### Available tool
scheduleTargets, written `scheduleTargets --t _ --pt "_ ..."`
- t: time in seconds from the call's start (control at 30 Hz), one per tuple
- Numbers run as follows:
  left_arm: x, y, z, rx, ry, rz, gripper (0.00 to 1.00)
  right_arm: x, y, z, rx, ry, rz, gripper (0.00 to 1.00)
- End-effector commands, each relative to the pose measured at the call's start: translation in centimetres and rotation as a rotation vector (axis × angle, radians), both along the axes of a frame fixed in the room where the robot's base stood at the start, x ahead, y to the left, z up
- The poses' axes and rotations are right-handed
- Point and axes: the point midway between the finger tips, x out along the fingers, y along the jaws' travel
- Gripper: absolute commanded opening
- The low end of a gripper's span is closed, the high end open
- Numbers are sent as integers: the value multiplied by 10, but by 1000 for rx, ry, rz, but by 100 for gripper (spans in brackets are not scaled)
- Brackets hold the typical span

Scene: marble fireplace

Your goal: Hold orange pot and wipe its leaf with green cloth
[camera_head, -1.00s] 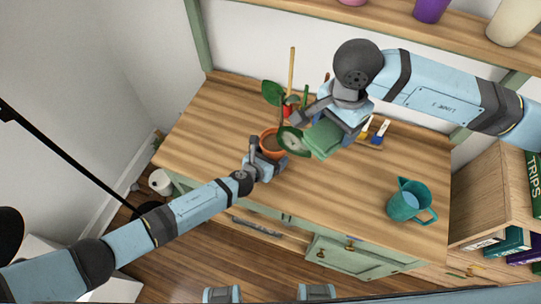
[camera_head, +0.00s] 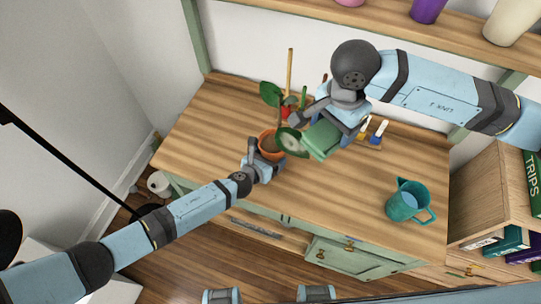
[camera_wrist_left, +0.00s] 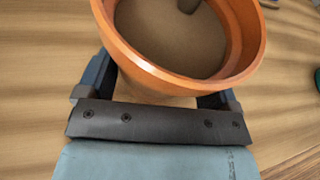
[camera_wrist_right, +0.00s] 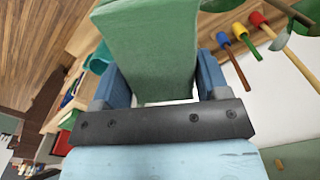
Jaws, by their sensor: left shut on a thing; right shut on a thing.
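The orange pot (camera_head: 268,143) stands on the wooden table, and its rim and brown soil fill the top of the left wrist view (camera_wrist_left: 128,50). My left gripper (camera_head: 262,160) is shut on the pot from the front. The plant has a dusty, whitish-patched leaf (camera_head: 290,141) on the right and a clean green leaf (camera_head: 271,94) higher up. My right gripper (camera_head: 335,122) is shut on the folded green cloth (camera_head: 322,140), which also shows in the right wrist view (camera_wrist_right: 150,45). The cloth is close beside the dusty leaf; I cannot tell whether they touch.
A teal jug (camera_head: 407,203) stands at the table's right. Small tools with coloured handles (camera_head: 375,132) lie behind my right gripper. A shelf (camera_head: 440,30) with vases runs above. The table's middle right and left end (camera_head: 200,140) are clear.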

Motion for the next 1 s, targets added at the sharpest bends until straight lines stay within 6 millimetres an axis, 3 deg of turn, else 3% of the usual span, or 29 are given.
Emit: scheduleTargets --t 0.4,1.0 --pt "-1 1 -2 1 3 1 70 46 37 -59 2 2 -4 50" --pt "-1 1 -2 1 3 1 70 75 58 -93 1 1 -4 50"
